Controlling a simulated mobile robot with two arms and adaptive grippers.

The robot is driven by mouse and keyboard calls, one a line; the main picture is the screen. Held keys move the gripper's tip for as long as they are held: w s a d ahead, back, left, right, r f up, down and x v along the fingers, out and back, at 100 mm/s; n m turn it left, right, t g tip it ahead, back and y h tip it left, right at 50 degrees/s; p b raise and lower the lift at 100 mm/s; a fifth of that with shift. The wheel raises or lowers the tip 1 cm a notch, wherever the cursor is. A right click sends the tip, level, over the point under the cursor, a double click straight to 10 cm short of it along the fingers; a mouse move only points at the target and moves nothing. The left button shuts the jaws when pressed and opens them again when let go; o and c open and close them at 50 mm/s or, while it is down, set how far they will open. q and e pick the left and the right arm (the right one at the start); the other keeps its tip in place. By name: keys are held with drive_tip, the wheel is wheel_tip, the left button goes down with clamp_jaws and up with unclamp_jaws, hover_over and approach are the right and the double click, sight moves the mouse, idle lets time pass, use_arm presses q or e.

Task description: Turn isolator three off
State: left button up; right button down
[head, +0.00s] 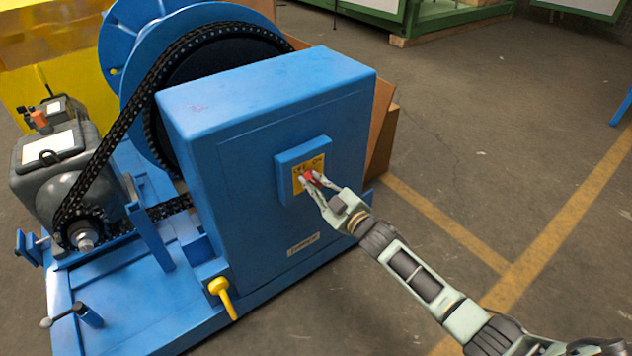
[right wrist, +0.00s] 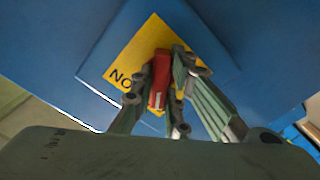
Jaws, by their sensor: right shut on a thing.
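The isolator is a red handle (head: 308,178) on a yellow plate (head: 298,172) marked OFF and ON. The plate sits on a raised blue panel on the front of a blue cabinet (head: 260,120). My right gripper (head: 311,180) is at the handle, its fingers shut on it. In the right wrist view the red handle (right wrist: 159,78) stands between the two fingers, and "NO" shows on the yellow plate (right wrist: 125,66), upside down. The fingers hide part of the handle and plate, so I cannot tell its exact setting. My left gripper is not in view.
A black chain (head: 112,137) runs from a large blue wheel to a sprocket by a grey motor (head: 60,165) on the left. A yellow handle (head: 222,291) sticks out low at the cabinet's front. A label (head: 303,244) is below the panel. The floor (head: 470,150) at right is clear.

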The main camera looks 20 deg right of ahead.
drive_tip(key=shift+n, duration=0.8)
drive_tip(key=shift+f, duration=0.1)
drive_tip(key=c, duration=1.7)
unclamp_jaws()
drive_tip(key=v, duration=1.2)
